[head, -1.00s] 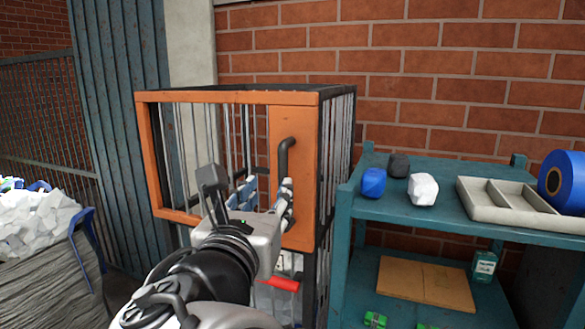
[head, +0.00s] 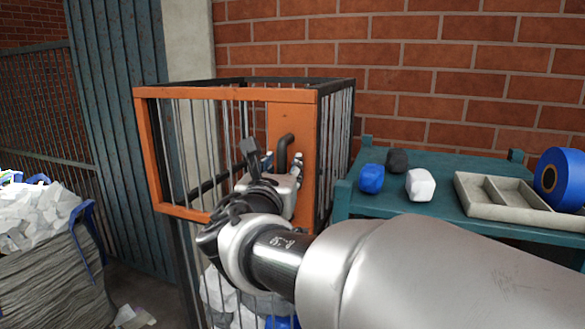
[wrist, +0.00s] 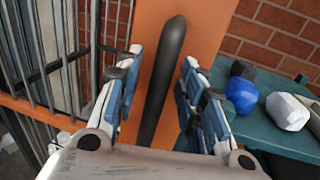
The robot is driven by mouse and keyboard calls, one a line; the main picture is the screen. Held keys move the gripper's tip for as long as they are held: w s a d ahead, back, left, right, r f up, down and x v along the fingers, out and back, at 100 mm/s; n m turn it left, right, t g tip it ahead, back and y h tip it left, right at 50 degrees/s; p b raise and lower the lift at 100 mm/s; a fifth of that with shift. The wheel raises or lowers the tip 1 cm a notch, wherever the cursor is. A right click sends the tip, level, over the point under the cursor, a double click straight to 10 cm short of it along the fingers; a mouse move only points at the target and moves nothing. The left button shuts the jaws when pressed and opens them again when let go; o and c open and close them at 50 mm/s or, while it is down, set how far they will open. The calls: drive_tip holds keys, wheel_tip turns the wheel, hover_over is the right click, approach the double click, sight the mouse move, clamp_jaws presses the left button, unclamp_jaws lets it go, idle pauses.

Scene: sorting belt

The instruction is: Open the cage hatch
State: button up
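The cage hatch is an orange frame (head: 232,94) with bars on the front of a dark barred cage. It looks shut. Its dark upright handle (head: 284,148) is on the orange panel at the right side of the hatch. My gripper (head: 272,158) is in front of the handle in the head view. In the wrist view, the handle (wrist: 163,85) runs between my two open fingers (wrist: 158,95), with a gap on each side. The handle's lower end is hidden behind my gripper in both views.
A teal shelf (head: 455,165) stands right of the cage, bearing a blue lump (head: 371,178), a white lump (head: 420,185), a dark lump (head: 397,160), a divided tray (head: 470,198) and a blue roll (head: 562,165). A full sack (head: 45,260) stands at left.

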drive_tip(key=shift+c, duration=0.5)
clamp_jaws()
